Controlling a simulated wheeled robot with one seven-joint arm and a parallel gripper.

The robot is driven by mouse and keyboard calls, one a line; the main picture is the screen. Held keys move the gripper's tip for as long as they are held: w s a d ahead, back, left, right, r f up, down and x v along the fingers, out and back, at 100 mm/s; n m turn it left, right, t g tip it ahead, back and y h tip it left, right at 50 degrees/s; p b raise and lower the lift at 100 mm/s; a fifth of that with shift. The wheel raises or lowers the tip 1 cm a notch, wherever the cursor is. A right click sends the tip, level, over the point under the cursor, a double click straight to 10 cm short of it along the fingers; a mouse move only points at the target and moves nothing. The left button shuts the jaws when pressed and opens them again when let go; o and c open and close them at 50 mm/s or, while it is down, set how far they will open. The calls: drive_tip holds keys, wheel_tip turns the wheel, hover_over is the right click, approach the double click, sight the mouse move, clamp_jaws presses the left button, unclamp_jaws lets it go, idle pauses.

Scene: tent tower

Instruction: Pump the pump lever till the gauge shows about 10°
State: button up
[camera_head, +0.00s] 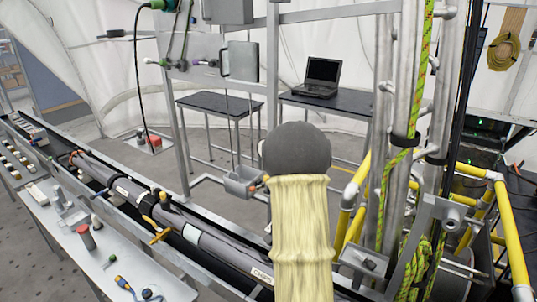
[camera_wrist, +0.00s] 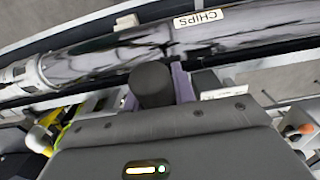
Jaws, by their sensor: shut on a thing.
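My gripper (camera_wrist: 158,76) shows in the wrist view, with lavender fingers on both sides of a dark grey rounded handle (camera_wrist: 152,86). The fingers are shut on this handle. It appears to be the pump lever's end, but the rest of it is hidden behind my gripper's grey body. In the head view, my yellow-sleeved arm with its dark round joint covers the gripper and the lever. I cannot make out the gauge or its reading in either view.
A bench (camera_head: 105,265) with small parts stands at left. Metal posts and yellow rails (camera_head: 512,235) stand close at right. A laptop (camera_head: 320,77) sits on a table behind.

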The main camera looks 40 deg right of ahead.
drive_tip(key=shift+s+a+f+b, duration=0.15)
drive_tip(key=shift+f+b, duration=0.35)
drive_tip(key=shift+f, duration=0.25)
drive_tip(key=shift+a+f+b, duration=0.2)
drive_tip(key=shift+f+b, duration=0.25)
drive_tip(key=shift+f, duration=0.25)
drive_tip(key=shift+s+a+f+b, duration=0.15)
drive_tip(key=shift+f+b, duration=0.35)
drive_tip(key=shift+f, duration=0.25)
drive_tip(key=shift+w+f+b, duration=0.1)
drive_tip(key=shift+f+b, duration=1.3)
drive_tip(key=shift+f, duration=0.65)
wheel_tip(320, 180, up, 6)
drive_tip(key=p, duration=0.5)
drive_tip(key=shift+w+d+r, duration=0.15)
drive_tip(key=shift+d+r, duration=0.05)
drive_tip(key=shift+d, duration=0.15)
drive_tip(key=shift+w+d+r+p, duration=0.1)
drive_tip(key=shift+d+r+p, duration=0.15)
drive_tip(key=shift+r+p, duration=0.45)
drive_tip(key=shift+w+d+r+p, duration=0.15)
drive_tip(key=shift+d+r+p, duration=0.15)
drive_tip(key=shift+r+p, duration=0.45)
drive_tip(key=shift+w+d+r+p, duration=0.1)
drive_tip(key=shift+d+r+p, duration=0.15)
drive_tip(key=shift+r+p, duration=0.45)
drive_tip(key=shift+r, duration=0.15)
